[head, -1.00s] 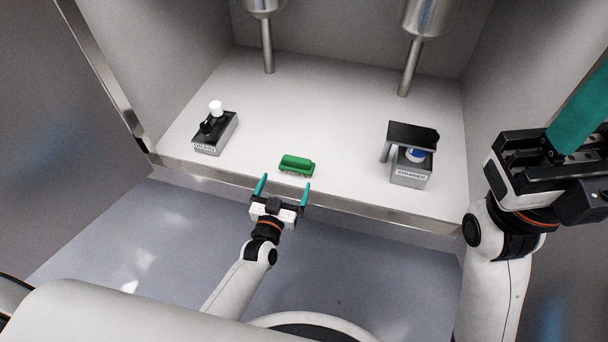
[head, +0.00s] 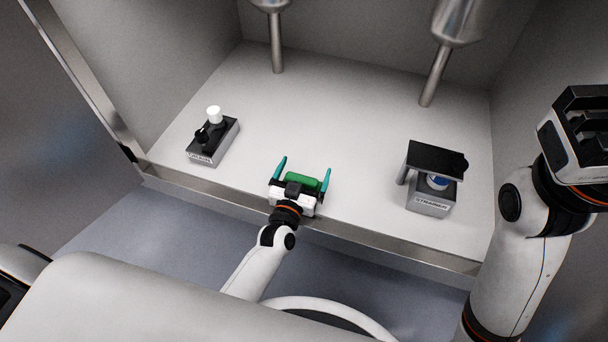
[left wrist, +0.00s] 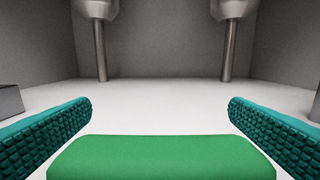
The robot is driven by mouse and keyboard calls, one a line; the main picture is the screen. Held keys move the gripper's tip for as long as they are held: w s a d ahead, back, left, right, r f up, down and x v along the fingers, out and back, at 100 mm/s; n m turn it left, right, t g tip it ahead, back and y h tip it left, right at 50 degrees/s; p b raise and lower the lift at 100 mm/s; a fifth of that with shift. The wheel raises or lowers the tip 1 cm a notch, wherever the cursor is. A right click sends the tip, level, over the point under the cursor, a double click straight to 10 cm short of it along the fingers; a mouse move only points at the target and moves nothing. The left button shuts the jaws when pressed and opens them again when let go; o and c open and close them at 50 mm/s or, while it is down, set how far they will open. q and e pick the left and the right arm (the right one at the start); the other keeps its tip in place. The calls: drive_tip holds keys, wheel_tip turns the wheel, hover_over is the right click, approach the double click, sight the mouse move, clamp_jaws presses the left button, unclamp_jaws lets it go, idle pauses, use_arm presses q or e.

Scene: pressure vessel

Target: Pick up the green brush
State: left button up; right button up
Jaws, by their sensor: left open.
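The green brush (head: 302,181) lies on the white shelf floor near its front edge. My left gripper (head: 303,172) is open, with one teal finger on each side of the brush. In the left wrist view the brush (left wrist: 160,158) fills the bottom middle, between the two open fingers. Gaps show between the brush and each finger there. The gripper body hides the near part of the brush in the head view. My right gripper (head: 590,130) is raised at the right edge, away from the brush; its fingers are cut off by the frame.
A grey box with black and white knobs (head: 214,141) stands on the shelf at left. A grey box with a black hood (head: 430,180) stands at right. Two metal posts (head: 277,45) (head: 434,75) come down at the back. A metal lip (head: 230,195) runs along the shelf's front.

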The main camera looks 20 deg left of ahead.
use_arm(q)
drive_tip(key=shift+s, duration=0.1)
drive_tip(key=c, duration=1.1)
drive_tip(key=shift+o, duration=0.2)
drive_tip(key=shift+r, duration=0.1)
